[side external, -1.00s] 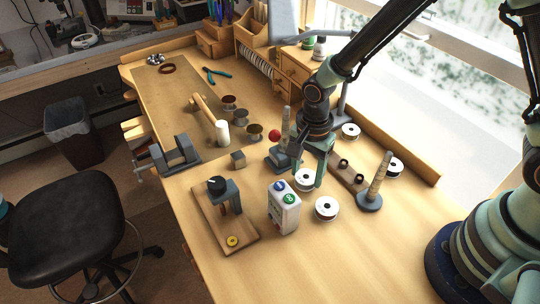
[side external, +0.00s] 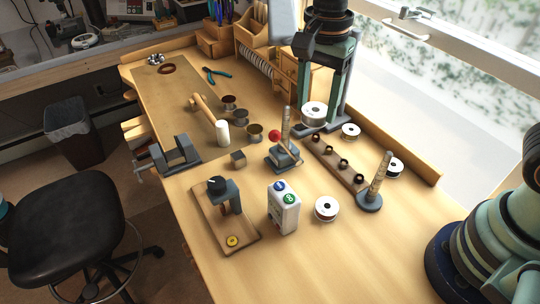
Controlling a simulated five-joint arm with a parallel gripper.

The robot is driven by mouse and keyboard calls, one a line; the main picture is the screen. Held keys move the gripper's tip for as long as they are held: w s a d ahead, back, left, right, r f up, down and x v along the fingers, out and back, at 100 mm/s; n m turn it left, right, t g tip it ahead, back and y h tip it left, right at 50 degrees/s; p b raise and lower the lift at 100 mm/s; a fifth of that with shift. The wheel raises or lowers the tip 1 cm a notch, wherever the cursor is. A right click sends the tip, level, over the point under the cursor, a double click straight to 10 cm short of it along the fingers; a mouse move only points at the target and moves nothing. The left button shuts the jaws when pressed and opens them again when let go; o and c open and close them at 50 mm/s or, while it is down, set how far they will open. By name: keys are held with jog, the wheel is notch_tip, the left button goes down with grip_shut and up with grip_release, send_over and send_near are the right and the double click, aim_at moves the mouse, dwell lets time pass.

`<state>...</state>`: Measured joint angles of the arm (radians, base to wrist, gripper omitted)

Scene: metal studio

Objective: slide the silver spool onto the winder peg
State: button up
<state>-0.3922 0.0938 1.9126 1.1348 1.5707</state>
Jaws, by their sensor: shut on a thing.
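My gripper (side external: 322,108) is shut on a pale silver-white spool (side external: 314,109) at the back right of the bench, beside the window-side ledge. The spool's round face with a dark centre hole shows between the fingers. How high it is above the bench is hard to tell. The likely winder peg (side external: 286,124) is an upright post on a blue-grey base (side external: 282,158) with a red knob (side external: 275,135); no spool is on it. It stands in front of and left of my gripper, apart from it. A second tapered post (side external: 380,172) stands on a round base at right.
A wooden rack with several dark rings (side external: 336,160) lies between the posts. Other white spools lie at front (side external: 326,208), right (side external: 396,166) and back (side external: 350,131). The front right bench is clear.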

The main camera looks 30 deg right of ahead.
jog(key=shift+w+a+r, duration=0.35)
jog(key=shift+a+r, duration=0.05)
jog(key=w+a+f, duration=0.2)
jog(key=a+f, duration=0.1)
jog(key=a, duration=0.3)
jog(key=w+a+f, duration=0.3)
jog(key=a, duration=0.3)
jog(key=w+a+f, duration=0.3)
jog(key=a, duration=0.3)
jog(key=shift+w+a+f, duration=0.1)
jog(key=shift+a+f, duration=0.05)
jog(key=shift+a, duration=0.15)
jog(key=shift+a+f, duration=0.1)
jog(key=shift+f, duration=2.35)
jog(key=shift+f, duration=2.05)
jog(key=o, duration=1.5)
jog(key=shift+c, duration=0.2)
